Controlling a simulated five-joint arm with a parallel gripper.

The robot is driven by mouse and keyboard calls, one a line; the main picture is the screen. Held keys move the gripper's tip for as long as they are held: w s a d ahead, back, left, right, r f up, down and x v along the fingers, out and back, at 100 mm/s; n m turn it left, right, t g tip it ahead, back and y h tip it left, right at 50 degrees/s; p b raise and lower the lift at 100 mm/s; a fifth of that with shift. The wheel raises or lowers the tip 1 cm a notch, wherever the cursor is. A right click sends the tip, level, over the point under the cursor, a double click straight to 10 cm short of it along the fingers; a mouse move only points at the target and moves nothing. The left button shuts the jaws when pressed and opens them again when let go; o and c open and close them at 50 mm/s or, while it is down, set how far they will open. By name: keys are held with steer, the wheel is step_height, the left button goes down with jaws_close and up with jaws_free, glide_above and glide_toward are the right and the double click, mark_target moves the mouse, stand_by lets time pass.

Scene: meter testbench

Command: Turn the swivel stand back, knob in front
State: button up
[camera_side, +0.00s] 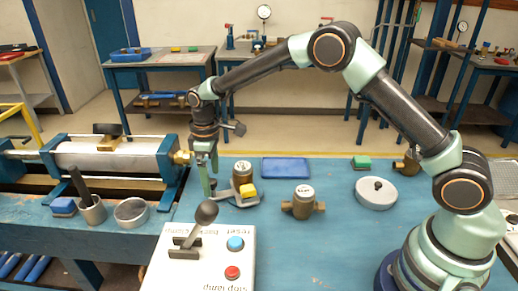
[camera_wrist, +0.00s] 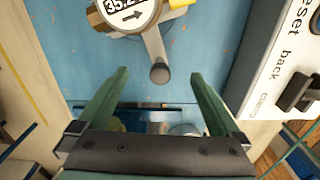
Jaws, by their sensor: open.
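The swivel stand (camera_side: 228,197) is a low grey stand on the blue bench, left of centre. A brass meter (camera_side: 242,173) with a white dial and a yellow block (camera_side: 248,190) sit on it. In the wrist view, the stand's grey arm (camera_wrist: 154,46) reaches toward my gripper and ends in a round dark knob (camera_wrist: 159,73). My gripper (camera_wrist: 159,73) is open, pointing down at the stand's left side. The knob shows between its two green fingertips, with space on both sides. Whether the fingertips are level with the knob is unclear. My gripper (camera_side: 210,188) partly hides that end in the side view.
A control box (camera_side: 210,262) with a black lever and blue and red buttons stands close in front. A clamp rig (camera_side: 110,160) with cups is at left.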

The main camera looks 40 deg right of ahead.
steer(key=c, duration=0.4)
steer(key=shift+o, duration=0.2)
steer(key=shift+w+d, duration=0.1)
steer(key=shift+w, duration=0.05)
steer(key=shift+w+d, duration=0.35)
steer(key=shift+w, duration=0.2)
steer(key=shift+d, duration=0.1)
